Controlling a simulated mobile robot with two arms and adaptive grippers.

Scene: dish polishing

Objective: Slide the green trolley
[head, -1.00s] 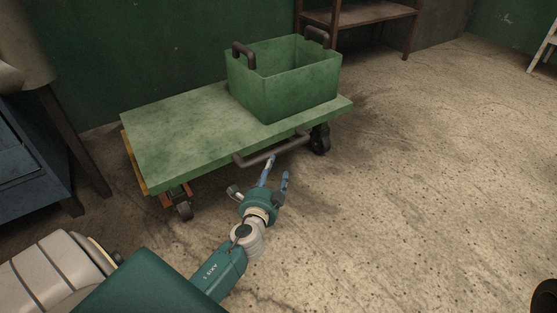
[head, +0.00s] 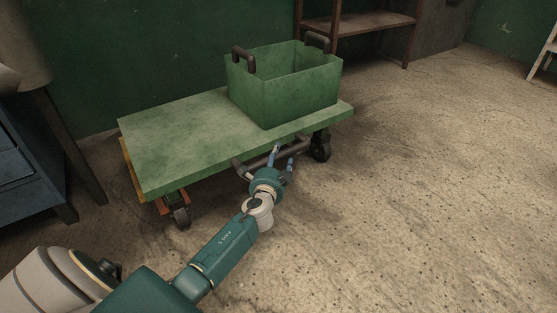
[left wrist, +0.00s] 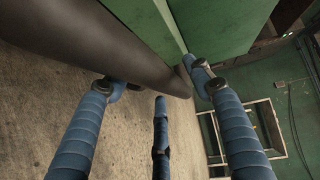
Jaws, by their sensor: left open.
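The green trolley (head: 180,140) stands on the floor near the wall, with a flat green top, casters and a dark bar handle (head: 290,150) along its near edge. My left gripper (head: 281,155) is open at this handle, partly covering it. In the left wrist view, the handle (left wrist: 120,52) runs diagonally close to the fingers (left wrist: 160,88), near the left finger's tip; I cannot tell whether they touch. The trolley's green edge (left wrist: 215,28) shows behind it. My right gripper is not in view.
A green bin (head: 285,85) with two dark handles sits on the trolley's right part. A blue cabinet (head: 25,165) stands to the left. A wooden shelf (head: 365,20) is behind on the right. The floor (head: 430,180) in front and to the right is clear.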

